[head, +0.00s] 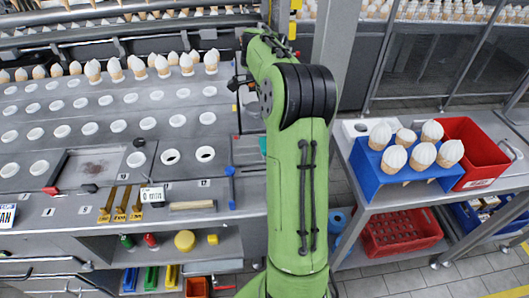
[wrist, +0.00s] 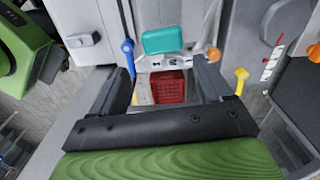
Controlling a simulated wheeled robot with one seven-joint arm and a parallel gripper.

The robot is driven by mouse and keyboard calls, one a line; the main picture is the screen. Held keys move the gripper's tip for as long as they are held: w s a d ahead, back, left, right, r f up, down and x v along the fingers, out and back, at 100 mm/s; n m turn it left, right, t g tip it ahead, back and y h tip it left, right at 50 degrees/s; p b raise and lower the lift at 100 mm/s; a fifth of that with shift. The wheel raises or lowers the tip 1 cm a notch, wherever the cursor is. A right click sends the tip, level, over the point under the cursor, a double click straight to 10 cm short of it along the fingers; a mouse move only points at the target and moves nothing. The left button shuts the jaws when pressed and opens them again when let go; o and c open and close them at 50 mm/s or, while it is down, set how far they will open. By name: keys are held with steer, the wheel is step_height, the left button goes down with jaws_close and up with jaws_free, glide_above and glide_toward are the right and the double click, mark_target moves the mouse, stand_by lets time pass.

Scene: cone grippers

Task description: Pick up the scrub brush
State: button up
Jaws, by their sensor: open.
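My gripper (wrist: 162,78) is open, with two dark fingers spread wide and nothing held between them. In the head view my green arm hides most of it. I cannot tell for sure which thing is the scrub brush. A teal block (wrist: 162,40) lies ahead of the fingertips on a grey surface, a little left of centre. A long blue-handled tool (wrist: 128,55) is left of the block, close to the left finger; a blue tool also shows on the counter in the head view (head: 231,186). A yellow-handled tool (wrist: 241,80) is beyond the right finger.
A red crate (wrist: 168,88) shows below, between the fingers. A machine with rows of cone holders (head: 105,100) fills the left. A wooden-handled tool (head: 193,205) lies on the counter. A blue stand with cones (head: 400,165) and a red bin (head: 474,150) are on the right table.

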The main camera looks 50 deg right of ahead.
steer(key=f, duration=0.2)
steer(key=f+b, duration=0.1)
steer(key=f, duration=0.1)
steer(key=shift+w+a, duration=0.1)
steer(key=shift+w, duration=0.1)
step_height(320, 180, down, 6)
steer(key=shift+w+r+b, duration=0.1)
steer(key=shift+r+b, duration=0.1)
steer(key=shift+b, duration=0.55)
steer(key=shift+r, duration=0.1)
steer(key=c, duration=0.7)
steer(key=shift+c, duration=0.2)
steer(key=shift+r, duration=0.1)
step_height(320, 180, up, 10)
steer(key=p, duration=0.3)
steer(key=shift+p, duration=0.35)
